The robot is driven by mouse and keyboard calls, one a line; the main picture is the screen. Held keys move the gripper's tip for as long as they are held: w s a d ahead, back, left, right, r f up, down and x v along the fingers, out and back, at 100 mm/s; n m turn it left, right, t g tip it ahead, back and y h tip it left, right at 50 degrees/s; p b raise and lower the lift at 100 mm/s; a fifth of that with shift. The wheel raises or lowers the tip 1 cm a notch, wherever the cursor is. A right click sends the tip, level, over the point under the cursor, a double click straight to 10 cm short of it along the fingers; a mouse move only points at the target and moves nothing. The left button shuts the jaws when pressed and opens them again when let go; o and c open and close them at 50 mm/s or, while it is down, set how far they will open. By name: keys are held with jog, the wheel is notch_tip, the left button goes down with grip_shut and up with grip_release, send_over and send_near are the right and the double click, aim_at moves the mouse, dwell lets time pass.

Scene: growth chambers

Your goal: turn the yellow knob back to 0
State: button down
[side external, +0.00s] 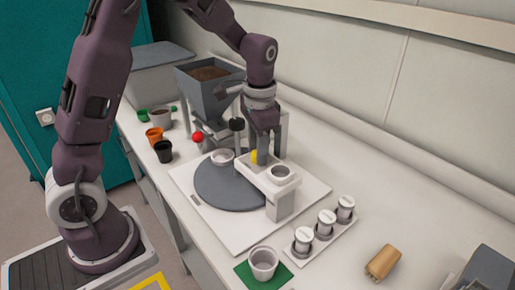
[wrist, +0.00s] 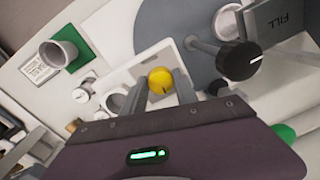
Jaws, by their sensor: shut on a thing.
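The yellow knob (side external: 254,156) sits on top of a white housing (side external: 258,178) beside a grey round turntable. In the wrist view the yellow knob (wrist: 160,80) lies between my two fingers, with a small mark on its top too fine to read. My gripper (side external: 262,157) points down over the housing and is shut on the knob; in the wrist view my gripper (wrist: 162,88) has one finger on each side of it. The 0 mark and any scale cannot be made out.
A black knob (wrist: 240,60) by a FILL label stands close on the right in the wrist view. A grey hopper of soil (side external: 211,85) stands behind. Lidded jars (side external: 325,223), a cup on a green mat (side external: 263,262) and a tan block (side external: 382,262) are nearer the front.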

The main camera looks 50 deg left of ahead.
jog(key=n, duration=0.4)
jog(key=shift+w+n, duration=0.1)
jog(key=shift+n, duration=0.2)
jog(key=n, duration=0.5)
jog(key=shift+d+g, duration=0.1)
jog(key=shift+g, duration=0.2)
jog(key=n, duration=0.4)
jog(key=shift+w+n, duration=0.1)
jog(key=shift+n, duration=0.3)
jog(key=shift+w+n, duration=0.1)
jog(key=shift+n, duration=2.2)
jog(key=c, duration=0.9)
grip_release()
jog(key=shift+c, duration=0.2)
notch_tip(320, 180, up, 7)
jog(key=shift+w+r, duration=0.1)
jog(key=shift+w, duration=0.05)
